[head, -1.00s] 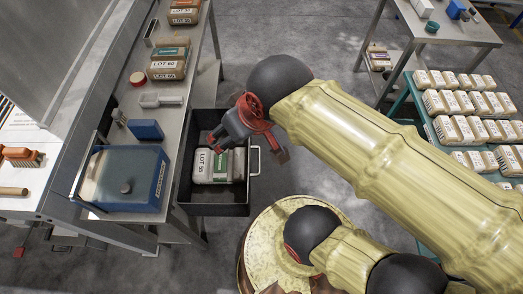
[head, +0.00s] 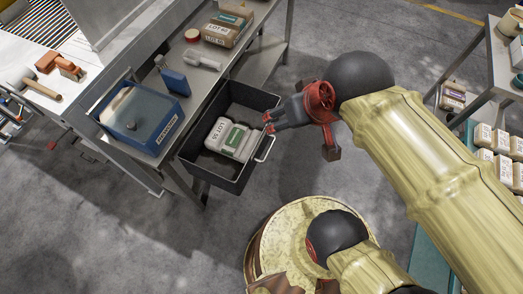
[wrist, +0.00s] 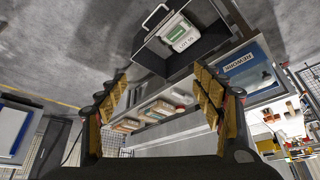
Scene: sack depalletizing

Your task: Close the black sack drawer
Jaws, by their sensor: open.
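The black sack drawer (head: 198,168) is pulled out from under the steel bench. One white sack with a green label (head: 230,139) lies in it. The drawer's pale bar handle (head: 265,150) is on its right side. In the wrist view, the drawer (wrist: 213,38) is at the top with its handle (wrist: 156,14) at upper left. My gripper (head: 298,140) is open and empty, apart from the drawer's handle side. In the wrist view, my gripper's fingers (wrist: 165,88) are spread wide with nothing between them.
The steel bench (head: 215,82) carries a blue bin (head: 143,118), a blue bottle (head: 175,82), a scoop (head: 203,61) and several sacks (head: 222,30). A second table (head: 499,75) stands at the right, with sacks stacked in front of it.

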